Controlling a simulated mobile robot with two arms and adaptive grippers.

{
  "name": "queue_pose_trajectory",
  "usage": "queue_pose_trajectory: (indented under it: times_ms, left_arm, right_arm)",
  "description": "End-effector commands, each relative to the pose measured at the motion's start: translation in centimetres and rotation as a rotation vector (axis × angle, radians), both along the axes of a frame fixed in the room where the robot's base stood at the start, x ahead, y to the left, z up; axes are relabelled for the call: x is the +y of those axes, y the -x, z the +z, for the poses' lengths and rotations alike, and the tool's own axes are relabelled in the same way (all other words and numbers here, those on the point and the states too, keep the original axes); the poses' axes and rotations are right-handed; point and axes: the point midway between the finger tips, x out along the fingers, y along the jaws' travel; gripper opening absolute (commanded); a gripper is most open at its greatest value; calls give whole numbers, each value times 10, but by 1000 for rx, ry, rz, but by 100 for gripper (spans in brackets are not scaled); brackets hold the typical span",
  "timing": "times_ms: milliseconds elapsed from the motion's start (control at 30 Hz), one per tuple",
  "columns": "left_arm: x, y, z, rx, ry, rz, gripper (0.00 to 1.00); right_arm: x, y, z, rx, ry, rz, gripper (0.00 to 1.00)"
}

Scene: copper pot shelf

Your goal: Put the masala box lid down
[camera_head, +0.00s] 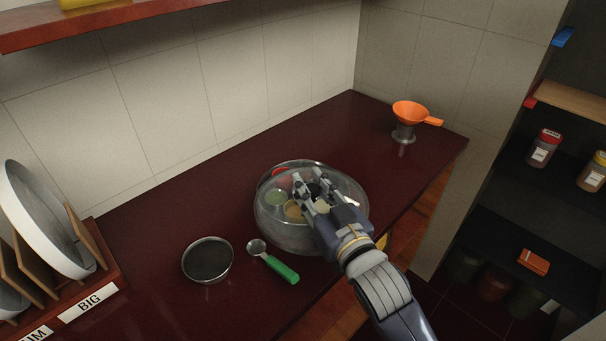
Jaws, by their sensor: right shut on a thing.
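The round steel masala box (280,236) stands on the dark red counter. Small bowls with coloured contents show inside it through the clear lid (345,184). My right gripper (311,190) reaches in from the lower right and is shut on the lid near its middle. The gripper covers the grip spot and part of the box. The lid is over the box; I cannot tell whether its rim touches the box or is slightly above it. My left gripper is not in view.
A steel bowl (208,259) and a green-handled spoon (279,268) lie left of the box. A plate rack (101,286) stands at far left. Counter behind the bowl is clear.

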Motion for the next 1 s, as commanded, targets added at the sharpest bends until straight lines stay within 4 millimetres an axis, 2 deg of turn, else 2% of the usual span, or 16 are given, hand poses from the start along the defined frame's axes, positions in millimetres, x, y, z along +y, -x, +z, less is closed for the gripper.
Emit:
queue_pose_trajectory:
  times_ms: [33,200,300,467,600,767,1000]
  left_arm:
    - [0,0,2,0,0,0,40]
    - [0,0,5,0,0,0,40]
    - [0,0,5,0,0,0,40]
    - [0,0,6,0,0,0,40]
    - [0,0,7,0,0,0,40]
    - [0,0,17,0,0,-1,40]
    - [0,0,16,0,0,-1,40]
  right_arm:
    - [2,-15,2,-3,0,-1,0]
    - [10,-52,-3,-3,-1,0,0]
    - [12,-65,-4,-3,-1,1,0]
    - [14,-75,-6,-1,-3,1,0]
    - [17,-94,-7,-1,-3,1,0]
    - [16,-90,-34,4,-3,1,0]
    - [16,-90,-39,-2,-2,2,0]
